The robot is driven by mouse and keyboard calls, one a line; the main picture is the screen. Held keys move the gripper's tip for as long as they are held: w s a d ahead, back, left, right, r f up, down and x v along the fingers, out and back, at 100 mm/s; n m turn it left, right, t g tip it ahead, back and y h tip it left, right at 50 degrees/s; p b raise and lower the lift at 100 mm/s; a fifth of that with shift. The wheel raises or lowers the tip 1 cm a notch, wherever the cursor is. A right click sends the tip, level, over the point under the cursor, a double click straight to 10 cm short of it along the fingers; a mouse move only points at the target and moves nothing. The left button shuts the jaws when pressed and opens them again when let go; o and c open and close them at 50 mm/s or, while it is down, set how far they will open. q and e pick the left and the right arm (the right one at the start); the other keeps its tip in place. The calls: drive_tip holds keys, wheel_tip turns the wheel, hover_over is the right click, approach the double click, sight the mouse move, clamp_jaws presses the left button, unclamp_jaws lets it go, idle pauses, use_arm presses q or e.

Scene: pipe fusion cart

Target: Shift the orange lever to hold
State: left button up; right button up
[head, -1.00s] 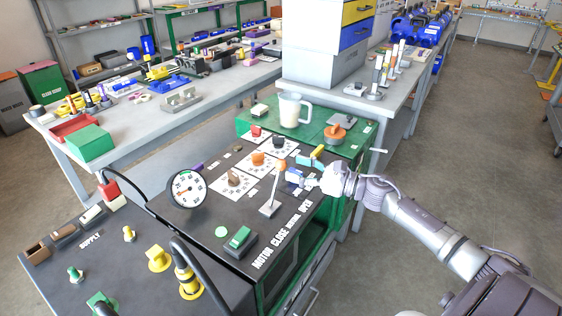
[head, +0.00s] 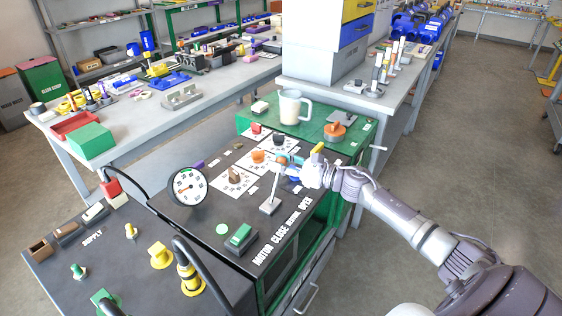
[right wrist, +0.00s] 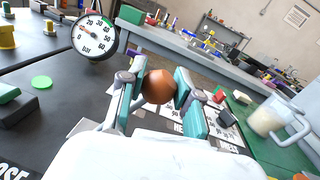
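The orange lever is a metal stem on a grey base (head: 269,206), topped by an orange ball knob (head: 282,160). It stands on the black cart top and leans a little to the right in the head view. The white lettering (head: 283,232) beside it reads motor, close, a middle word too small to read surely, and open. My right gripper (head: 287,168) is at the knob. In the right wrist view the ball (right wrist: 159,87) sits between the teal pads, which appear to touch it on both sides. My left gripper is not in view.
A pressure gauge (head: 188,186) stands left of the lever. A green switch (head: 240,236) is in front of it. Several rotary knobs on white cards, including an orange one (head: 258,156), lie behind. A clear jug (head: 291,106) stands on the green shelf.

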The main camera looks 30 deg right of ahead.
clamp_jaws()
drive_tip(key=shift+s+a+n+b, duration=0.2)
drive_tip(key=shift+a+n+b, duration=0.2)
drive_tip(key=shift+n+b, duration=0.1)
drive_tip(key=a+n, duration=0.1)
drive_tip(key=s+a+n+b, duration=0.1)
drive_tip(key=a+r+n, duration=0.1)
drive_tip(key=shift+s+a+g+b, duration=0.15)
drive_tip(key=shift+g+b, duration=0.15)
drive_tip(key=shift+s+a+r+n, duration=0.1)
drive_tip(key=shift+s+a+n, duration=0.1)
drive_tip(key=shift+a+n, duration=0.3)
drive_tip(key=o, duration=0.8)
unclamp_jaws()
